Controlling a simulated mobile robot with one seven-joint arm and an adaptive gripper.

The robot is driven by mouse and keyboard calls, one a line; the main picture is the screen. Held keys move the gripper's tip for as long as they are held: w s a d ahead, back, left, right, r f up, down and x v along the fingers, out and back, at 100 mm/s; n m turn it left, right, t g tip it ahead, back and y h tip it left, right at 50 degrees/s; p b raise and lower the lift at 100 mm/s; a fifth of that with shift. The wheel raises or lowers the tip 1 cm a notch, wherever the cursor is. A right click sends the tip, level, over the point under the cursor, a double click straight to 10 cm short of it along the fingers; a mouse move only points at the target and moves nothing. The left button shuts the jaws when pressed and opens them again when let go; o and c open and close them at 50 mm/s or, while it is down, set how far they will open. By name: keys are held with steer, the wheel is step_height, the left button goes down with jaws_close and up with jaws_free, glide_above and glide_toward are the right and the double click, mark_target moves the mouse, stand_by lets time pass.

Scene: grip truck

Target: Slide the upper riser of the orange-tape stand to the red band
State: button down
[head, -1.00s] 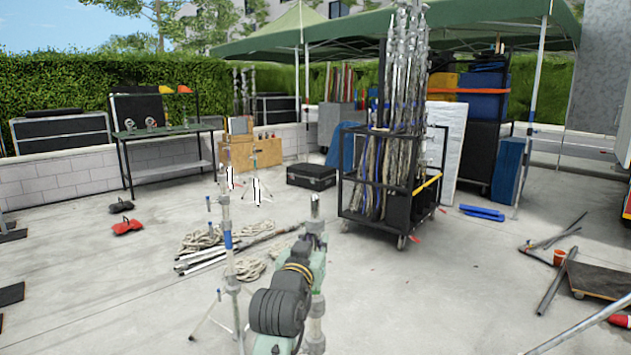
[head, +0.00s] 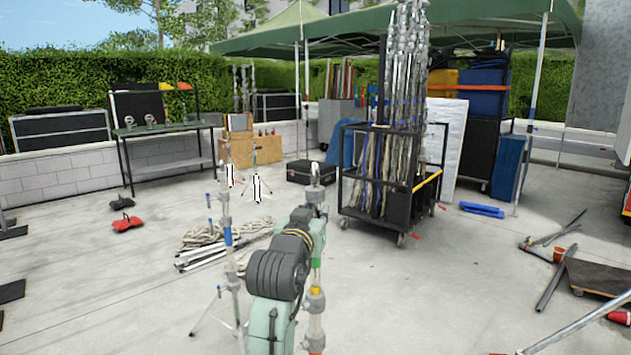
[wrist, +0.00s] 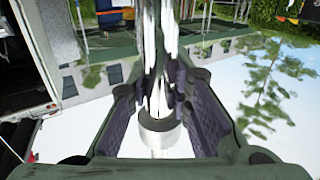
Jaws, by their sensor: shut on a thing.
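The orange-tape stand (head: 315,322) stands right behind my arm in the head view, with orange tape low at the picture's bottom edge. Its bright metal top (head: 315,174) rises above my gripper (head: 311,212). A greenish stretch shows on the tube above a grey collar. In the wrist view my gripper (wrist: 165,105) is shut around the upright metal tube, with a round grey collar (wrist: 158,131) between the fingers. My arm hides part of the stand. I cannot make out a red band on it.
A similar stand with blue tape (head: 228,237) stands close on the left. Ropes and poles (head: 215,245) lie on the ground behind it. A black wheeled rack (head: 385,205) of tall poles stands behind to the right. The concrete in front of the rack is mostly clear.

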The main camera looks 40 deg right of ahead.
mark_target(314, 182)
steer(key=shift+r, duration=3.8)
steer(key=c, duration=1.1)
jaws_free()
steer(key=shift+f, duration=0.15)
steer(key=shift+s+a, duration=0.1)
steer(key=v, duration=1.1)
steer(key=shift+s+a, duration=0.3)
